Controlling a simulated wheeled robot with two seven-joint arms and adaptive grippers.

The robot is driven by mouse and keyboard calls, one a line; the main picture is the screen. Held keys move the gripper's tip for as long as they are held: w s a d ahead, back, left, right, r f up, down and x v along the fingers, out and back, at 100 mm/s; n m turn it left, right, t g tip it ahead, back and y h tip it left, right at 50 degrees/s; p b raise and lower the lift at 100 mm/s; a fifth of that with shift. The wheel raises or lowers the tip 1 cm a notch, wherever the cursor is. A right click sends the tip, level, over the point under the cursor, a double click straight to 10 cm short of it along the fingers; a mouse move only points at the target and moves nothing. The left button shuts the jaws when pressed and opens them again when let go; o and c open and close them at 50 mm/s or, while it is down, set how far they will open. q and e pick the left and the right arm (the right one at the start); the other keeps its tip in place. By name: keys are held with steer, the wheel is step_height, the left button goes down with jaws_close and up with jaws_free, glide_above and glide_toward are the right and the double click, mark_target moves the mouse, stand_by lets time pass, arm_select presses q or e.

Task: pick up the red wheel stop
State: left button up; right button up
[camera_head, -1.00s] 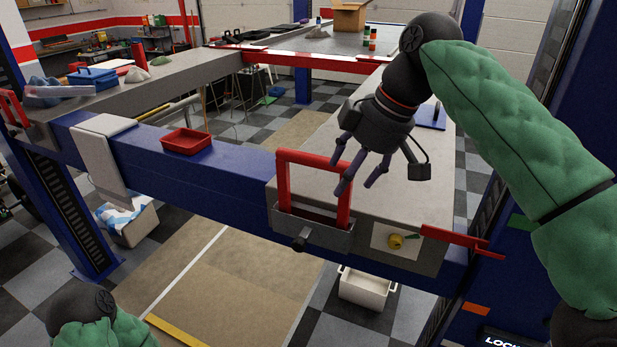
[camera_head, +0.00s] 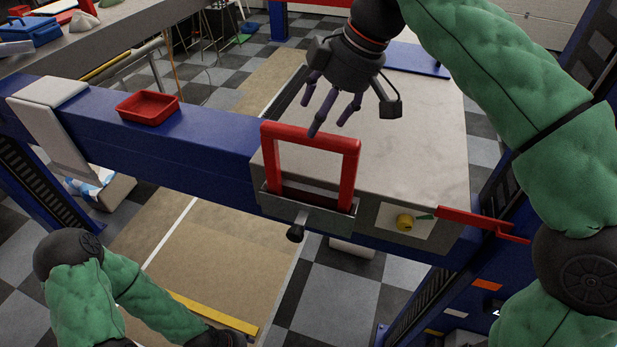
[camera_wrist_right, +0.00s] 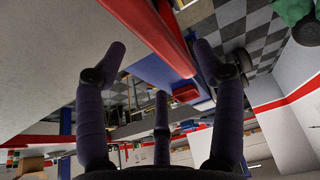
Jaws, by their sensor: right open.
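The red wheel stop (camera_head: 348,172) is an upright red frame. It stands in a grey metal bracket (camera_head: 283,204) at the near end of the grey ramp. My right gripper (camera_head: 332,112) is open and empty, just above and behind the stop's top bar in the head view. In the right wrist view, a red bar (camera_wrist_right: 158,35), which looks like the stop, runs between the spread fingers of my right gripper (camera_wrist_right: 158,55). I cannot tell whether any finger touches it. My left arm shows at the lower left, but its gripper is out of frame.
A red tray (camera_head: 148,107) sits on the blue crossbeam (camera_head: 205,135) to the left. A red lever (camera_head: 470,217) sticks out at the ramp's right corner, beside a yellow knob (camera_head: 404,222). A blue post stands at the right. The grey ramp top (camera_head: 415,140) is clear.

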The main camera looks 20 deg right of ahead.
steer(key=shift+w+a+f, duration=0.1)
steer(key=shift+w+f, duration=0.15)
steer(key=shift+w, duration=0.15)
steer(key=shift+w+a+f, duration=0.1)
steer(key=shift+f, duration=0.2)
steer(key=x, duration=0.3)
steer(key=shift+s+a+f+p, duration=0.2)
steer(key=shift+a+f+p, duration=0.05)
steer(key=shift+f+p, duration=0.15)
steer(key=shift+w+f, duration=0.2)
steer(key=shift+w, duration=0.05)
steer(key=shift+s+r, duration=0.1)
steer(key=shift+s, duration=0.1)
steer(key=shift+f, duration=0.3)
jaws_close()
steer(key=shift+w+r, duration=0.1)
